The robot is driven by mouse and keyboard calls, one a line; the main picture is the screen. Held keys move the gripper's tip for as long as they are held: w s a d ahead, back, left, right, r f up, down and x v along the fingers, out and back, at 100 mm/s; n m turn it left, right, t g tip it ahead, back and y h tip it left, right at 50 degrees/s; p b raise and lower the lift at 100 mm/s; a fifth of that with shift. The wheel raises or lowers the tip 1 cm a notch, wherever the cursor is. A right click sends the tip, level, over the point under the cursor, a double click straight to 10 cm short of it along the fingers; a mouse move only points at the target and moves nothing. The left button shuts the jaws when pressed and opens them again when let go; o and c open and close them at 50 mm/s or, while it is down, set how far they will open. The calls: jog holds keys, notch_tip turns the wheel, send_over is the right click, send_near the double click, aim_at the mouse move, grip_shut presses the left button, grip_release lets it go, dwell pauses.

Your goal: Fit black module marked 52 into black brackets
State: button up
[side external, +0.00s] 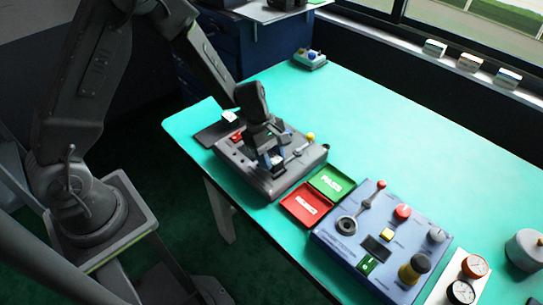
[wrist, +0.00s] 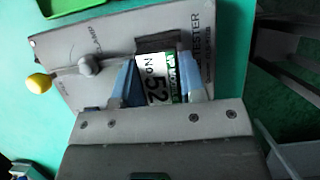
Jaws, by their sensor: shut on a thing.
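My gripper (side external: 272,160) is low over the grey tester box (side external: 300,165) on the green table. In the wrist view, my gripper (wrist: 160,78) has its two blue-grey fingers shut on the module marked 52 (wrist: 156,88), one finger on each side. The module's face shows a white label with "52" and a green strip. The tester's grey top (wrist: 118,38) carries the words CLAMP and TESTER. A dark area (wrist: 160,43) lies just beyond the module on the tester, perhaps the brackets. I cannot tell whether the module touches it.
A yellow knob (side external: 310,136) on a lever stands at the tester's edge, near the fingers. A green PASS tray (side external: 331,182) and a red tray (side external: 305,205) lie to the right. A blue control panel (side external: 340,242) stands beyond them. The table's far middle is clear.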

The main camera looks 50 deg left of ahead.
jog(key=shift+f, duration=0.6)
jog(key=o, duration=0.7)
jog(key=shift+r, duration=0.1)
jog(key=v, duration=1)
jog(key=shift+a+r, duration=0.15)
jog(key=shift+r, duration=0.25)
notch_tip(320, 180, up, 7)
dwell(1.0)
